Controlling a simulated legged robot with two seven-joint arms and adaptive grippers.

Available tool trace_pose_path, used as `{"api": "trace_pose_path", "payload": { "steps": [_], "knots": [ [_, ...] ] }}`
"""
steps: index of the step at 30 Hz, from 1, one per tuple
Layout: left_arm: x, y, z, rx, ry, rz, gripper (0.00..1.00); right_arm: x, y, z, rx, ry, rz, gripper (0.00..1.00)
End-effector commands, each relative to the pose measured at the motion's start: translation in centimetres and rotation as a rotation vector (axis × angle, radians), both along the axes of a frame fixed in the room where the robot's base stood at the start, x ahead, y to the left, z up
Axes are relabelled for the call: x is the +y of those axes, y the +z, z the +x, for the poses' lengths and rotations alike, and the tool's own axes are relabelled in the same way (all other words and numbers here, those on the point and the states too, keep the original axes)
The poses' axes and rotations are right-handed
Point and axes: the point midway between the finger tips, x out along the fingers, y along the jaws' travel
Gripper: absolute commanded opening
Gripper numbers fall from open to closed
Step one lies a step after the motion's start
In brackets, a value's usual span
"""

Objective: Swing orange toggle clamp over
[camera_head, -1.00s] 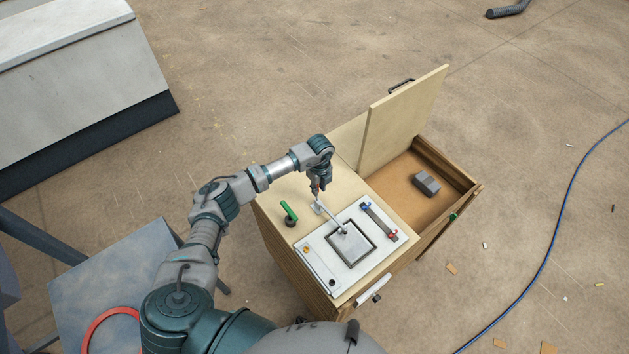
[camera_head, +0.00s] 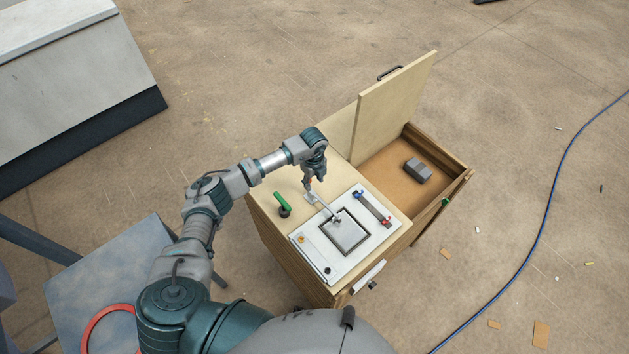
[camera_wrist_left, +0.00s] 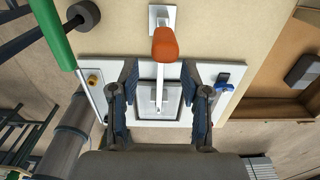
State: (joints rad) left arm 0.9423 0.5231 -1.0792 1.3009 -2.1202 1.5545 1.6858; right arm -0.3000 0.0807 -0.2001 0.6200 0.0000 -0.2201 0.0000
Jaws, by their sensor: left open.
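The toggle clamp shows in the left wrist view with an orange handle tip (camera_wrist_left: 165,46) and a pale metal arm (camera_wrist_left: 160,88). Its arm lies over the square grey plate (camera_wrist_left: 145,104) and its base is on the wooden top. In the head view the clamp arm (camera_head: 325,208) slants from its base to the plate. My left gripper (camera_head: 309,186) is above the clamp base in the head view. In the left wrist view its two fingers (camera_wrist_left: 160,128) are apart, one on each side of the clamp arm, with the orange tip beyond them. My right gripper is not in view.
A green-handled lever (camera_head: 281,203) stands left of the clamp. A bar with blue and red ends (camera_head: 374,209) lies on the white panel (camera_head: 322,268). The open drawer compartment (camera_head: 382,181) holds a grey block (camera_head: 418,170). An upright wooden lid (camera_head: 395,108) stands behind.

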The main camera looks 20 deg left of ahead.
Motion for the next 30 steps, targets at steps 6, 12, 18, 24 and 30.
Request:
{"api": "trace_pose_path", "payload": {
  "steps": [6,12,18,24,30],
  "knots": [
    [-0.2,2.4,0.1,-0.005,0.0,0.002,0.47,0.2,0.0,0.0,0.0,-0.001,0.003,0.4],
    [-0.1,4.6,0.1,-0.004,-0.001,0.0,0.47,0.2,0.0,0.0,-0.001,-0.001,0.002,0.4],
    [0.0,6.4,0.1,-0.002,0.001,0.0,0.47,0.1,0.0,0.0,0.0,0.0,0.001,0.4],
    [0.1,6.7,0.0,-0.001,0.001,-0.001,0.47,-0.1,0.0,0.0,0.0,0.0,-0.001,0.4],
    [0.0,6.9,0.1,-0.001,0.001,0.0,0.47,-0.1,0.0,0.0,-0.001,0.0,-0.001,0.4]
  ]
}}
